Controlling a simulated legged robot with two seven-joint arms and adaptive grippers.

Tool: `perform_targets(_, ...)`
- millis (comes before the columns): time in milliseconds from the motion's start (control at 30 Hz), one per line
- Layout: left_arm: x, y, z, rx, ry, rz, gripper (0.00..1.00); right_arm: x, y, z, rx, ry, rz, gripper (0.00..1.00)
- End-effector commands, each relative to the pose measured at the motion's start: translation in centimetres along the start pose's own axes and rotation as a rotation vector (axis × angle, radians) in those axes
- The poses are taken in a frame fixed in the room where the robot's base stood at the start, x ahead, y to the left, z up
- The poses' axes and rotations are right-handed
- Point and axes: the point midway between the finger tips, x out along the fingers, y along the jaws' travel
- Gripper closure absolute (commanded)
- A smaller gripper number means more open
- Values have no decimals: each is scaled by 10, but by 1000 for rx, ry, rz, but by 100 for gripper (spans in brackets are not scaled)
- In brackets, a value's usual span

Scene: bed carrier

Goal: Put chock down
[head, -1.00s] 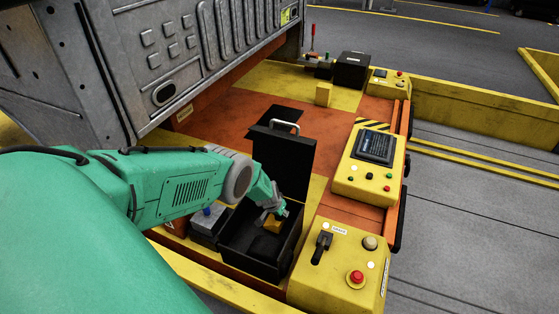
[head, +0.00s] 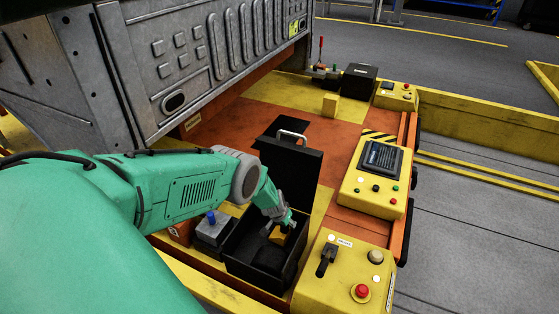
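The chock (head: 278,236) is a small yellow-orange block low inside an open black box (head: 245,269). My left gripper (head: 283,226) reaches down into the box from the left, with its fingers right at the top of the chock. The fingers are small and partly hidden, so whether they grip the chock or only touch it is unclear. Whether the chock rests on the box floor is also hard to see. A second yellow block (head: 330,105) stands on the deck farther back. My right gripper is not in view.
The box's black lid (head: 291,163) stands open behind my gripper. A yellow lever panel (head: 337,280) and a screen panel (head: 369,197) lie to the right. A grey box with a blue cap (head: 213,229) is on the left. A large grey metal container (head: 180,60) looms behind.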

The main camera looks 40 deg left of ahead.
Motion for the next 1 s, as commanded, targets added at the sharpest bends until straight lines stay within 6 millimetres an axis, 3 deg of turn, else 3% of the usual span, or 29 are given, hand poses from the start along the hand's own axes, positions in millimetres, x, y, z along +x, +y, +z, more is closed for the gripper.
perform_targets(100, -26, -1, -2, -3, -1, -1, 53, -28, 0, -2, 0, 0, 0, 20)
perform_targets(400, -74, -1, -2, -4, -1, -1, 53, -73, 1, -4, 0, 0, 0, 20)
perform_targets(600, -104, -2, -1, -3, -1, -1, 53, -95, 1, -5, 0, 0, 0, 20)
perform_targets(800, -119, 0, 1, 1, -2, 0, 53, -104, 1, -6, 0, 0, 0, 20)
perform_targets(867, -121, 8, 4, 5, -8, 6, 53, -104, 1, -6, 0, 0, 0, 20)
perform_targets(1000, -136, 54, 29, 40, -50, 41, 53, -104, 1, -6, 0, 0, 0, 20)
